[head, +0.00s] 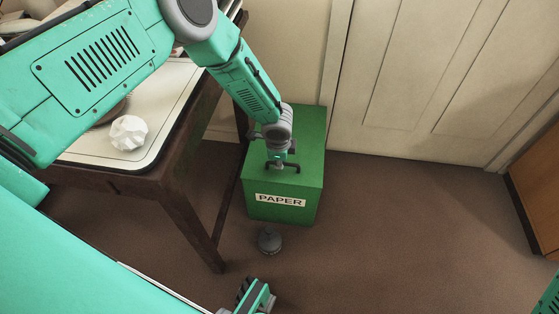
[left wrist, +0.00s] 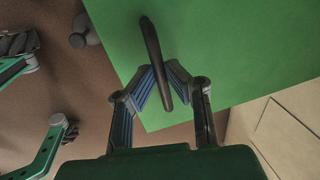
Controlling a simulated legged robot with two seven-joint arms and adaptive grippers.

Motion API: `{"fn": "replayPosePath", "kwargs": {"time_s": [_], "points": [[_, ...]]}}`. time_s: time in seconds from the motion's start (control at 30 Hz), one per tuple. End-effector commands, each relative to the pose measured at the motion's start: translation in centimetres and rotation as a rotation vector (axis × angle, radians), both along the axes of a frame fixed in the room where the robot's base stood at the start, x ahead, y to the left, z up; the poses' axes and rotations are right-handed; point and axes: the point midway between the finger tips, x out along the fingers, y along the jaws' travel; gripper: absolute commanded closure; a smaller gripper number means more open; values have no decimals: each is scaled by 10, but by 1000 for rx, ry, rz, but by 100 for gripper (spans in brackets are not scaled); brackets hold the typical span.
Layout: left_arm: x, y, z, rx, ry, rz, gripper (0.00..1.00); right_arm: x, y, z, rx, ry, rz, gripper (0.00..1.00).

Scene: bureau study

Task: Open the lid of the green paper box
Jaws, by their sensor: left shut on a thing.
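The green paper box (head: 262,207) stands on the floor, with a white "PAPER" label (head: 280,200) on its front. Its green lid (head: 311,142) looks flat and closed on top in the head view; the green surface (left wrist: 225,50) fills much of the left wrist view. A dark bar handle (head: 296,169) is near the lid's front edge; it also shows in the left wrist view (left wrist: 151,42). My left gripper (head: 281,161) reaches down from above and is shut on the handle, one finger on each side (left wrist: 164,80).
A wooden desk (head: 177,205) with a white crumpled ball (head: 128,132) stands left of the box. A cream door (head: 430,80) is behind to the right. A small dark grey round object (head: 269,242) is on the floor before the box. Brown floor to the right is clear.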

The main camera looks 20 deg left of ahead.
Motion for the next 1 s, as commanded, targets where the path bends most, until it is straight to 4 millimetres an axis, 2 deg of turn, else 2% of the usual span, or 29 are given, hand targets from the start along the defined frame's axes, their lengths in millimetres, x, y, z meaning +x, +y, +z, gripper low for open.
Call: {"fn": "replayPosePath", "kwargs": {"time_s": [0.17,0.27,0.6,0.8,1.0], "points": [[4,5,17,11,-2,3,100,0,0,11,0,0,0,48],[9,6,35,9,-6,4,100,0,0,22,0,0,0,48],[41,15,114,6,-14,7,100,0,0,63,0,0,0,48],[66,23,149,5,-14,5,100,0,0,73,0,0,0,48],[85,29,169,5,-12,1,100,0,0,76,0,0,0,48]]}}
